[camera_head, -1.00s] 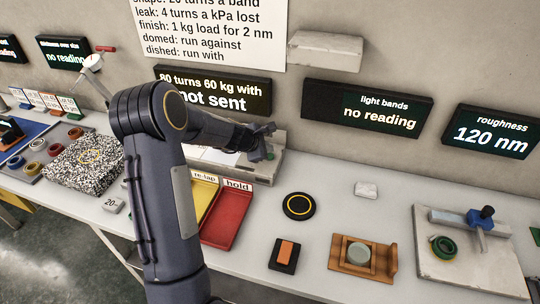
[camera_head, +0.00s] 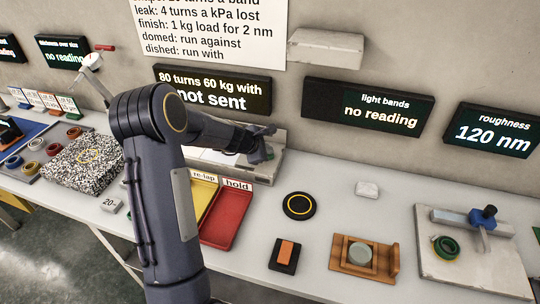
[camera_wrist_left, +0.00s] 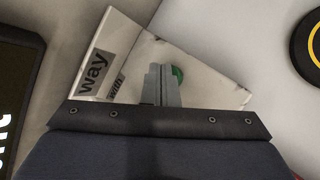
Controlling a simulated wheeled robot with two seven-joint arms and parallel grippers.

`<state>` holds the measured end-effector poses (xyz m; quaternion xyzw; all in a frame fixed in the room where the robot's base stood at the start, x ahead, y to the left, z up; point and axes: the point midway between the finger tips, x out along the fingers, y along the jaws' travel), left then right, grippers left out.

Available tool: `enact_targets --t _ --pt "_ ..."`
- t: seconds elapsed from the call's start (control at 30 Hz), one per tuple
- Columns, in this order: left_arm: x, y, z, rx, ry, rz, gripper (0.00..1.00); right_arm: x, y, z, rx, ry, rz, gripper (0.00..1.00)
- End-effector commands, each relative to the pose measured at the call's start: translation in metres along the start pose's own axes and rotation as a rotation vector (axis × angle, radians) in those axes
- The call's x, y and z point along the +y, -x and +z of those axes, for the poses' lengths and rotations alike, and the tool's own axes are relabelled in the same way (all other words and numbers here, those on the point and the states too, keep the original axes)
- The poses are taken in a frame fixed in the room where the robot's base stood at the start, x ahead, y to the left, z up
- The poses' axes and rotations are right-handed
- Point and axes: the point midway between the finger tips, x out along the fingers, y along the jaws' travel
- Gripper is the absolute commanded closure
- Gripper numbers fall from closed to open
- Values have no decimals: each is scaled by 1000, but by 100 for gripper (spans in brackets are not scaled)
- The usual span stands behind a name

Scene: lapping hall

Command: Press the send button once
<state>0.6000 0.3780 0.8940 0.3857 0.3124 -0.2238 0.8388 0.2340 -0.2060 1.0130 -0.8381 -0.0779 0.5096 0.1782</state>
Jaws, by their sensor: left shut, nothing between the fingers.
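A green button (camera_wrist_left: 178,75) sits on a light console (camera_wrist_left: 215,85) with labels "way" and "with" in the left wrist view. The green also shows in the head view (camera_head: 270,152), partly hidden by my gripper. My left gripper (camera_head: 259,155) points down at the console, its fingers shut and empty. In the left wrist view its fingertips (camera_wrist_left: 161,70) lie just beside the button and overlap its left edge; I cannot tell whether they touch it. The display (camera_head: 212,91) above reads "80 turns 60 kg with" and "not sent". My right gripper is not in view.
Wall displays (camera_head: 367,108) hang behind. The bench between these items is clear.

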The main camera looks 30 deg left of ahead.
Motion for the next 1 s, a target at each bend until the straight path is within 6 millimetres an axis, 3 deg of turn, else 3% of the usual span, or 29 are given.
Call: enact_targets --t 1.0 --pt "-1 -1 -1 1 0 -1 100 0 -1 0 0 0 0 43"
